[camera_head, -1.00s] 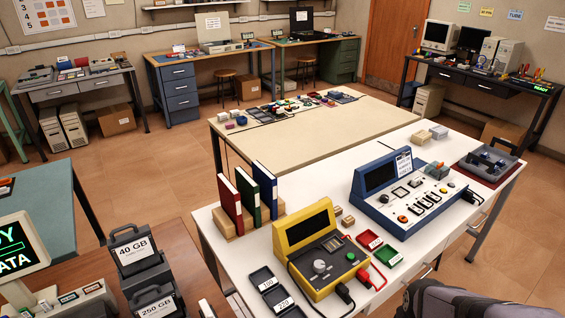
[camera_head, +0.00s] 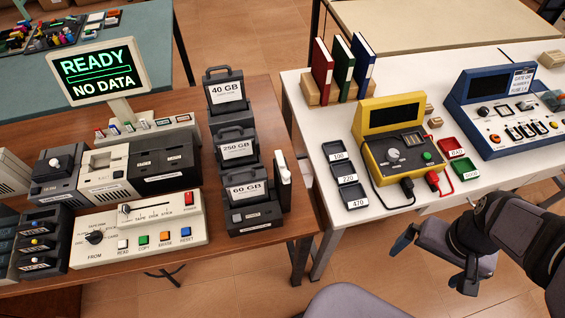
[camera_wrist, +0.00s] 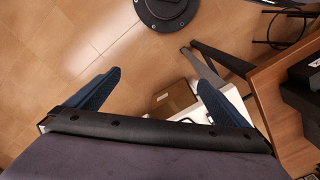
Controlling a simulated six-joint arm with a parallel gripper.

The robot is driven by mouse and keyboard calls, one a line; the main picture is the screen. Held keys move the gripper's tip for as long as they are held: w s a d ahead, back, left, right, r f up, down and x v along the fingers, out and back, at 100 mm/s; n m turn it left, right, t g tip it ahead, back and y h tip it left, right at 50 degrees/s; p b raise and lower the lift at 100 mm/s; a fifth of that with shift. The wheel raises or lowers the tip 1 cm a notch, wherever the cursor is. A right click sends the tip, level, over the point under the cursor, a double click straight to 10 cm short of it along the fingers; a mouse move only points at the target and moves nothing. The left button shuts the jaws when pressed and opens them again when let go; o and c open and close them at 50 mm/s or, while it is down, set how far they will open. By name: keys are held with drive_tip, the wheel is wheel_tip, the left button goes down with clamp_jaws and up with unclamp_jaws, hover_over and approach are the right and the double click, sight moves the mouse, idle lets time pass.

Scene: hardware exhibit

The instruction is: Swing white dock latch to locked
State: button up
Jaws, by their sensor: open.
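The dock (camera_head: 253,215) is a black stand on the brown bench, with tilted black cartridges labelled 40 GB (camera_head: 226,92), 250 GB (camera_head: 237,150) and 60 GB (camera_head: 247,188). A white upright piece (camera_head: 282,170) stands at its right side beside the 60 GB cartridge; it appears to be the latch. Its exact setting cannot be told. My gripper (camera_head: 428,264) is open and empty, low at the right in the head view, well apart from the dock. Its two blue fingers are spread over the floor in the wrist view (camera_wrist: 160,84).
The brown bench (camera_head: 275,110) also carries a READY monitor (camera_head: 98,72) and a control box (camera_head: 140,232). A white table (camera_head: 335,240) with a yellow meter (camera_head: 400,150) stands to the right, across a gap. A chair (camera_head: 350,302) is in front.

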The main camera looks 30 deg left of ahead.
drive_tip(key=shift+w+a+r, duration=0.1)
drive_tip(key=shift+w+r, duration=0.05)
drive_tip(key=c, duration=1)
drive_tip(key=w+a+r+n, duration=0.1)
drive_tip(key=w+a+r+n+p, duration=0.1)
drive_tip(key=shift+w+a+r+n, duration=0.1)
drive_tip(key=shift+w+a+n, duration=0.2)
drive_tip(key=shift+a, duration=0.05)
clamp_jaws()
drive_tip(key=w+a+r+n+h+p, duration=0.15)
drive_tip(key=a+r+n, duration=0.3)
drive_tip(key=a, duration=0.45)
drive_tip(key=w+a+r+n+p, duration=0.1)
drive_tip(key=w+a+r+n, duration=0.25)
drive_tip(key=a+n, duration=0.35)
drive_tip(key=s+a+r+n+p, duration=0.1)
drive_tip(key=s+a+r+n, duration=0.2)
drive_tip(key=a, duration=0.5)
drive_tip(key=s+a+r+n+t+p, duration=0.1)
drive_tip(key=s+a+r+n, duration=0.2)
drive_tip(key=s+a, duration=0.3)
drive_tip(key=s+a+r+n+h+p, duration=0.1)
drive_tip(key=s+a+r+n, duration=0.3)
drive_tip(key=a, duration=0.5)
drive_tip(key=shift+s+a+n+t+p, duration=0.35)
drive_tip(key=shift+s+n+t+p, duration=0.1)
drive_tip(key=shift+n, duration=0.1)
drive_tip(key=shift+r, duration=0.1)
